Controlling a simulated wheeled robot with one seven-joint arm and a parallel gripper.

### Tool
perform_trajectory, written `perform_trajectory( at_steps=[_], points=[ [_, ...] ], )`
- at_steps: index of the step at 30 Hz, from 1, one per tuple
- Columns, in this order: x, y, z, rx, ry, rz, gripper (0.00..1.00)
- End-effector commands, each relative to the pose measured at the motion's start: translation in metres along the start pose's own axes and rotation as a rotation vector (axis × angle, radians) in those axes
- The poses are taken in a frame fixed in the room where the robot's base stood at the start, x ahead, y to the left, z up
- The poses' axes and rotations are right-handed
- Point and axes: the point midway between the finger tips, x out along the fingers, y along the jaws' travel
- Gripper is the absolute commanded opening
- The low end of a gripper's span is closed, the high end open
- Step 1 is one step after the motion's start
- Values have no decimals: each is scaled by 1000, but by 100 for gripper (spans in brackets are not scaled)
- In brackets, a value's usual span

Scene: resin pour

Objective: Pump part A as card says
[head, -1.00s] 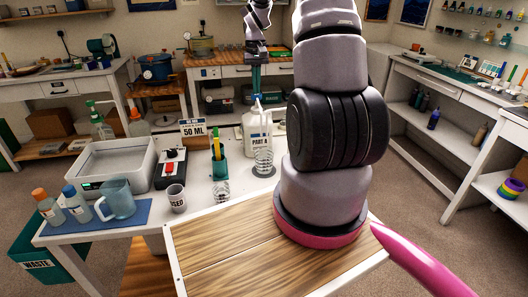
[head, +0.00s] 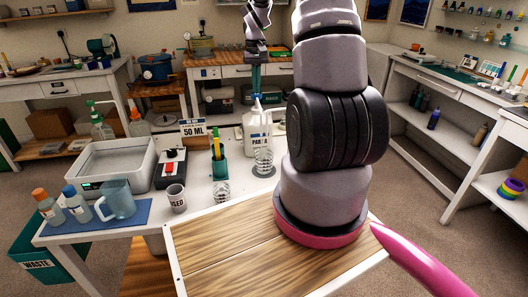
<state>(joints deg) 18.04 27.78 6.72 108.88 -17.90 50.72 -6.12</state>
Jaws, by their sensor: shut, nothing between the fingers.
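The white jug labelled part A (head: 256,133) stands at the back of the white table, with a pump on its top. My gripper (head: 257,92) is shut and points straight down just above the pump; the picture is too small to tell whether it touches. A clear ribbed cup (head: 263,161) stands in front of the jug on a dark round pad. The card (head: 193,131) stands upright left of the jug and reads 50 ML. Any liquid in the cup cannot be made out.
A second clear cup (head: 221,191) and a mug (head: 176,198) stand nearer. A green pen holder (head: 219,168), a box with a red knob (head: 170,168), a white tray-like device (head: 114,165) and a blue jug (head: 117,198) fill the left. The wooden board (head: 225,250) in front is bare.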

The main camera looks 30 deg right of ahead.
Motion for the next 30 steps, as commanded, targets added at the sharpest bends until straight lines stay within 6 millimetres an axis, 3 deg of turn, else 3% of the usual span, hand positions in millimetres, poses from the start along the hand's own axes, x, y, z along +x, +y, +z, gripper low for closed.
perform_trajectory(
  at_steps=[11, 17, 30],
  points=[
    [23, 0, 1, 1, -4, 0, 0],
    [23, 0, 1, 1, -3, 0, 0],
    [-12, 0, 0, 0, -1, 0, 0]
  ],
)
